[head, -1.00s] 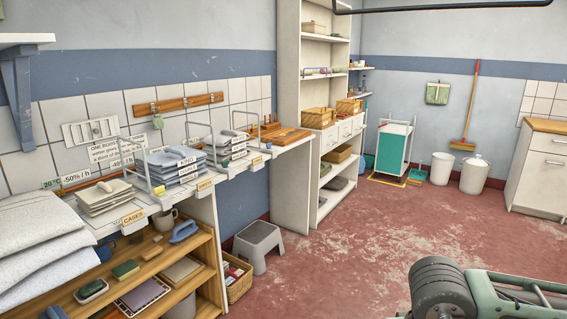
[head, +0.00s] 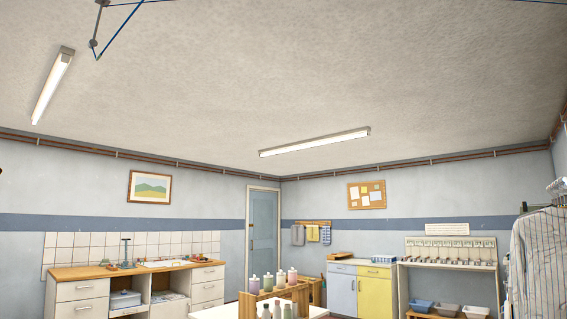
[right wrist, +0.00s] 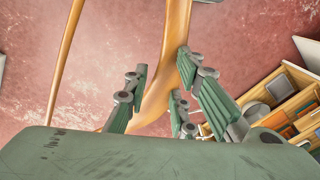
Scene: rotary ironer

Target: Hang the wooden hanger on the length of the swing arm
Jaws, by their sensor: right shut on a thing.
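In the right wrist view, a curved light-brown wooden hanger (right wrist: 177,45) passes between the green-padded fingers of my right gripper (right wrist: 160,86). The gripper is shut on it. A thinner wooden bar (right wrist: 67,55) shows to the left, seemingly part of the same hanger. The hanger is held above the red floor, and its hook is not visible. Neither my right gripper nor the held hanger shows in the head view. I cannot identify the swing arm for certain; a thin jointed fixture with blue lines (head: 94,43) hangs at the top left. My left gripper is not in view.
A striped shirt (head: 538,262) hangs at the right edge of the head view. Bottles (head: 278,281) stand in a wooden rack in front. A sink counter (head: 75,272) lines the left wall. A wooden shelf unit (right wrist: 285,100) shows right of the gripper in the wrist view.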

